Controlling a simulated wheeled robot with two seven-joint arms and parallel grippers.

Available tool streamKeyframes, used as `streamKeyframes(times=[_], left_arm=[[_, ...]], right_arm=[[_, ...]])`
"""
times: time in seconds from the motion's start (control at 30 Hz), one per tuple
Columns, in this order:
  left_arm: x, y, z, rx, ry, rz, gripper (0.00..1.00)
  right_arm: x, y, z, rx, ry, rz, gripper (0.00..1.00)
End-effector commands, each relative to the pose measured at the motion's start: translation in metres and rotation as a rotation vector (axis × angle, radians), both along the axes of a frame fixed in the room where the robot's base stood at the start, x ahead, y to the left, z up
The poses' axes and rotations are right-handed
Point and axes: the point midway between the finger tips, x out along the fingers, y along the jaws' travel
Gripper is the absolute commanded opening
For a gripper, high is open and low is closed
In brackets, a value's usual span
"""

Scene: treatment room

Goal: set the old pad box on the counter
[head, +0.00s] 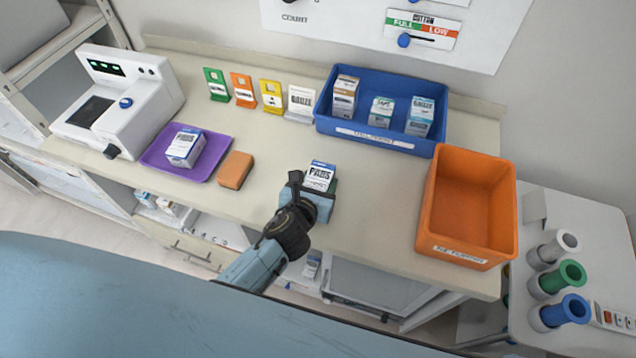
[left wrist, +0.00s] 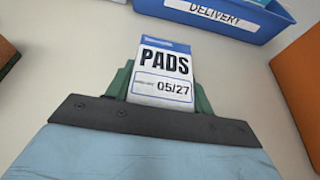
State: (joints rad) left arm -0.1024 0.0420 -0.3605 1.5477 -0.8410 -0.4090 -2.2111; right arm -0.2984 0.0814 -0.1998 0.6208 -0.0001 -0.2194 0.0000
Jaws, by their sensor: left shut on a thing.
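My left gripper (head: 310,190) is shut on a white and blue pad box (head: 320,175) over the front middle of the counter (head: 365,215). In the left wrist view this pad box (left wrist: 163,72) stands between the green fingers, its label reading PADS and 05/27. I cannot tell whether its base touches the counter. A second pad box (head: 185,147) sits on the purple tray (head: 157,161) at the left; its date is too small to read. My right gripper is not in view.
A brown sponge-like block (head: 235,170) lies beside the purple tray. A blue delivery bin (head: 377,137) holding several boxes stands at the back, an orange bin (head: 467,247) at the right. Colored cards (head: 272,97) and a white device (head: 120,105) stand behind. Counter between block and orange bin is otherwise clear.

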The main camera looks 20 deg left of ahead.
Motion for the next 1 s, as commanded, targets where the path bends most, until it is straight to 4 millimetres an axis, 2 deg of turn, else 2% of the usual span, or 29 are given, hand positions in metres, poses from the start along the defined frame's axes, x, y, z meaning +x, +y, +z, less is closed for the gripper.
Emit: streamKeyframes(times=[0.27,0.3,0.47,0.83,1.0], left_arm=[[0.001,0.0,-0.003,0.0,-0.002,0.0,0.29],[0.0,0.0,-0.003,-0.001,-0.001,0.0,0.55],[0.0,0.0,-0.002,-0.001,-0.001,0.0,0.74],[-0.001,0.0,0.004,-0.001,-0.001,0.0,0.74],[-0.027,0.002,0.013,0.0,0.0,0.0,0.74]], right_arm=[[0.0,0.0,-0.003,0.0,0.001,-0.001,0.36],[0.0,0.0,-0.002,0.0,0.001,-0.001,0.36],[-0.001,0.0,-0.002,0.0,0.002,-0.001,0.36],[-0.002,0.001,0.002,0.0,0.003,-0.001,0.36],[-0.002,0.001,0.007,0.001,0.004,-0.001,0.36]])
